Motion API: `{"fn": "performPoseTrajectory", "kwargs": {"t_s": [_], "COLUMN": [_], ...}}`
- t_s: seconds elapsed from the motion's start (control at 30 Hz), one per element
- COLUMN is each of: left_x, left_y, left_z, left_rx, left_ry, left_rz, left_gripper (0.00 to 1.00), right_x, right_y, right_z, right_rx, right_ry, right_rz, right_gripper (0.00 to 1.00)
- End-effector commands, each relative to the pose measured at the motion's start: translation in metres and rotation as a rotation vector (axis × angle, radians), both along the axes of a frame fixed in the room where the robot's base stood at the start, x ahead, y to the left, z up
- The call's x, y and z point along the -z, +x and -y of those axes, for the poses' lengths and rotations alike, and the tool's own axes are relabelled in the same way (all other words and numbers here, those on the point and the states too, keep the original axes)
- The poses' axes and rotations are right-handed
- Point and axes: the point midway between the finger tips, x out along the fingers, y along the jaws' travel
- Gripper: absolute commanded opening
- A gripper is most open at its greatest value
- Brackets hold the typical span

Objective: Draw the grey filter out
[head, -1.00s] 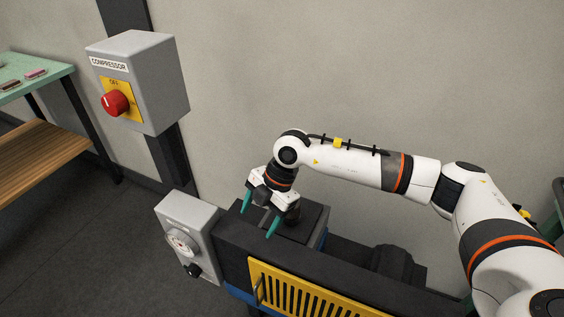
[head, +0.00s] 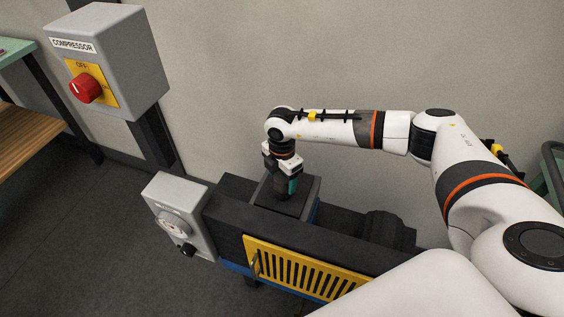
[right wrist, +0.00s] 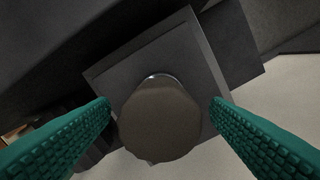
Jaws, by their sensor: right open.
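The filter appears to be the dark grey piece with a round knob-like top (right wrist: 160,120), seen from above in the right wrist view. It stands on a square dark plate (right wrist: 110,80) on top of the compressor. In the head view its dark body (head: 281,192) shows just under my right gripper (head: 286,183). The right gripper points down and is open. Its two teal fingers lie on either side of the round top, with a gap on both sides in the wrist view. My left gripper is out of view.
The dark compressor body (head: 345,238) has a yellow slotted guard (head: 300,270) in front. A grey gauge box (head: 178,212) stands at its left. A grey switch box (head: 135,60) with a red knob (head: 86,89) reads OFF. A wall lies behind.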

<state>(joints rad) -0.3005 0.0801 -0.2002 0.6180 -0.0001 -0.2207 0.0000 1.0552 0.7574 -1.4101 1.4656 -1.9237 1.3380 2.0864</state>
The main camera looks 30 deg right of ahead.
Motion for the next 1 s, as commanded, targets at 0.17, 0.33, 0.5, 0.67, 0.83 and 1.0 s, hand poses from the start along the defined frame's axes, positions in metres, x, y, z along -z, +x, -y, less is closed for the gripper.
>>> {"fn": "performPoseTrajectory", "kwargs": {"t_s": [0.17, 0.33, 0.5, 0.67, 0.83, 1.0], "left_x": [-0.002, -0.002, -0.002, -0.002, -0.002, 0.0], "left_y": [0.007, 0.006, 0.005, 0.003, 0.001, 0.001], "left_z": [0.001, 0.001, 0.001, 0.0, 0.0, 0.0], "left_rx": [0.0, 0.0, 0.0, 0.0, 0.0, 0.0], "left_ry": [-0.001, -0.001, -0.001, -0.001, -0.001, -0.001], "left_rz": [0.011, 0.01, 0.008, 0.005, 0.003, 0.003], "left_gripper": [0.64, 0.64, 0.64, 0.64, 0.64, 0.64], "right_x": [0.017, 0.022, 0.022, 0.022, 0.022, 0.023], "right_y": [0.0, 0.0, 0.0, 0.0, 0.0, 0.0], "right_z": [-0.001, 0.0, 0.0, 0.0, 0.0, 0.0], "right_rx": [0.0, 0.0, -0.001, 0.0, 0.0, -0.09], "right_ry": [0.001, 0.001, 0.001, 0.001, 0.001, 0.001], "right_rz": [-0.001, 0.0, 0.001, 0.001, 0.001, 0.0], "right_gripper": [0.71, 0.71, 0.71, 0.5, 0.22, 0.21]}}
